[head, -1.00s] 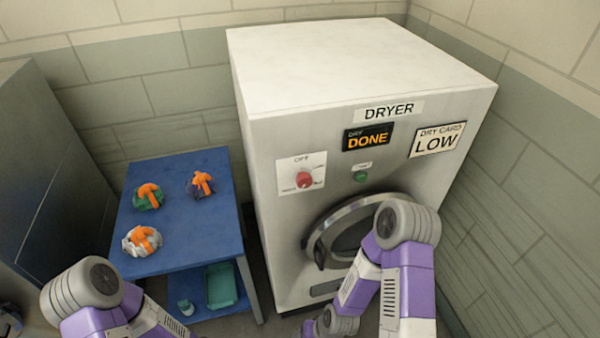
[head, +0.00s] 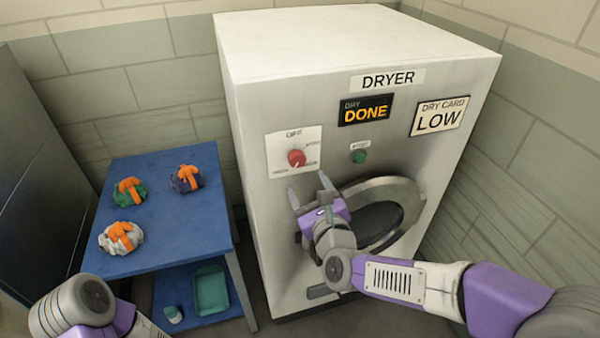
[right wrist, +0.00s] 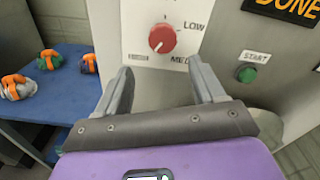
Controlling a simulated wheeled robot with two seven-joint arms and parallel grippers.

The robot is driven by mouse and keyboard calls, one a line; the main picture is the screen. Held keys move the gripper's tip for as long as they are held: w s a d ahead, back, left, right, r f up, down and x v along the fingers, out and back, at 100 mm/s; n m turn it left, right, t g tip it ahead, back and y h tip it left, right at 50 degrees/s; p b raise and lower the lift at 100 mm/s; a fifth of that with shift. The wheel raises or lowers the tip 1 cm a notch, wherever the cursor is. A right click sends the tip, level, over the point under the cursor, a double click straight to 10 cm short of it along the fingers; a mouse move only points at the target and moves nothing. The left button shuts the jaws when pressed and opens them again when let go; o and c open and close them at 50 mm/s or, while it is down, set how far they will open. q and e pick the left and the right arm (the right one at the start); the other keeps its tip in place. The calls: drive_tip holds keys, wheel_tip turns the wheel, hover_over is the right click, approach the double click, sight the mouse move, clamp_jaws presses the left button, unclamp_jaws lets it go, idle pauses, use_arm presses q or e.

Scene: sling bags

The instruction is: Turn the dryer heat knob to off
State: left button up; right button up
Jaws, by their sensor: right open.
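The red heat knob (head: 296,158) sits on a white dial plate (head: 279,145) on the front of the white dryer (head: 252,110). In the right wrist view the knob (right wrist: 162,38) shows LOW and MED labels to its right. A small pale mark on it seems to face lower left. My right gripper (head: 308,185) is open and empty just below the knob, fingers pointing up toward it. In the right wrist view the knob lies beyond the gap between the fingertips (right wrist: 160,70), not touched. My left gripper is out of view; only its arm shows at lower left.
A green start button (head: 358,156) is right of the knob, under a display (head: 366,110) reading DONE. The round dryer door (head: 405,195) is behind my right arm. A blue table (head: 160,225) with several orange-strapped bundles stands left of the dryer.

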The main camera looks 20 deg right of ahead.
sight(299, 162)
drive_tip(key=shift+m, duration=0.4)
drive_tip(key=w, duration=0.5)
drive_tip(key=w+r, duration=0.1)
drive_tip(key=w, duration=0.1)
drive_tip(key=shift+w, duration=0.15)
